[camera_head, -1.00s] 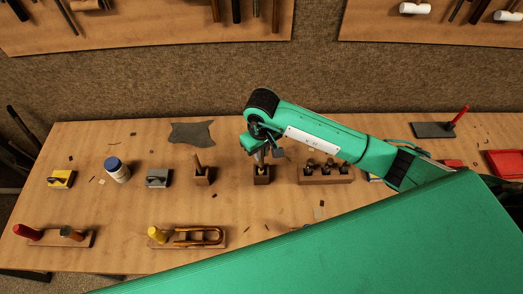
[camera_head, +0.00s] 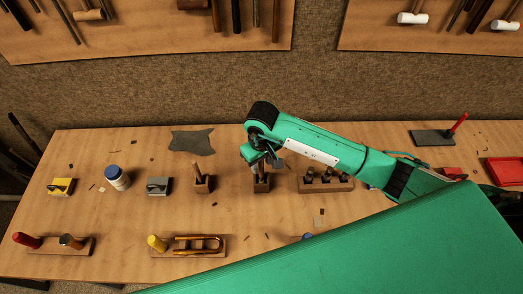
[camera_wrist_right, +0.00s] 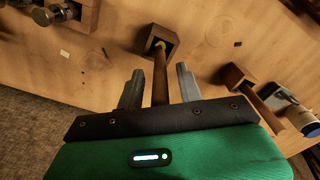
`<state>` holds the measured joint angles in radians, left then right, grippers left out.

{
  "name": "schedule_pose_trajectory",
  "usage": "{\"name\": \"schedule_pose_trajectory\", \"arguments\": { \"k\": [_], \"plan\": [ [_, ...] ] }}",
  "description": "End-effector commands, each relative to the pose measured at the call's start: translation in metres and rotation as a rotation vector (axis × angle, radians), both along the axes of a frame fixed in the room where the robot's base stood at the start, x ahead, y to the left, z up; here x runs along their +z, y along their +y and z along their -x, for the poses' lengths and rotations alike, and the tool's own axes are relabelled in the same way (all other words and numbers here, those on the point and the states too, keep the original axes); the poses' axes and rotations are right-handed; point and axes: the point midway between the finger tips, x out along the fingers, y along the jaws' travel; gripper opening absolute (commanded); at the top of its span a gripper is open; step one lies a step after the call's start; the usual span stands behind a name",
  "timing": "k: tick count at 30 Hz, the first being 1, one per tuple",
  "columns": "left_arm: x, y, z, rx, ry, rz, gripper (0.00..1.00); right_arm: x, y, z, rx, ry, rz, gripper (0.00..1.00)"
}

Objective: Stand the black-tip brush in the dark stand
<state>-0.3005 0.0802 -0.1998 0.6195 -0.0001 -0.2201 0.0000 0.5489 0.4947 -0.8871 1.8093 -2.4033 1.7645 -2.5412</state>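The dark stand (camera_head: 262,187) is a small square block near the middle of the table. A brush with a brown handle (camera_wrist_right: 160,82) stands in it, its lower end inside the opening of the stand (camera_wrist_right: 163,36) in the right wrist view. Its tip is hidden, so its colour cannot be told. My right gripper (camera_wrist_right: 160,82) is above the stand with one finger on each side of the handle. Gaps show between the fingers and the handle, so it is open. In the head view my right gripper (camera_head: 261,163) partly covers the brush. My left gripper is out of view.
A lighter stand (camera_head: 203,186) with another brush is close on the left. A wooden block (camera_head: 326,185) with several dark pieces is close on the right. A grey block (camera_head: 158,187), a blue-capped jar (camera_head: 116,179) and a grey cloth (camera_head: 192,141) are further left.

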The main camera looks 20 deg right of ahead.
Motion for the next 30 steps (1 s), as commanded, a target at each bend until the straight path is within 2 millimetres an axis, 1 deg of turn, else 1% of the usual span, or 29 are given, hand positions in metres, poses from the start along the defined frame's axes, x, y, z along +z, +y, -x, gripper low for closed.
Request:
{"name": "schedule_pose_trajectory", "arguments": {
  "k": [5, 12, 18, 24, 30],
  "plan": [
    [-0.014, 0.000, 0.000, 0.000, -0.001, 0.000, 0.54, 0.023, 0.000, -0.002, 0.003, -0.007, 0.001, 0.36],
    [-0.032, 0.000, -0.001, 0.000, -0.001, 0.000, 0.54, 0.065, 0.000, -0.002, 0.001, -0.006, 0.000, 0.36],
    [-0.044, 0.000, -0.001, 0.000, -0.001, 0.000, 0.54, 0.096, 0.000, -0.001, 0.001, -0.004, 0.001, 0.36],
    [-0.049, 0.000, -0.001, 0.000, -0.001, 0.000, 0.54, 0.115, 0.000, -0.001, 0.000, -0.002, -0.001, 0.36],
    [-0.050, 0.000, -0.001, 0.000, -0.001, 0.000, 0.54, 0.121, 0.000, 0.000, 0.000, 0.000, 0.001, 0.36]
  ]
}}
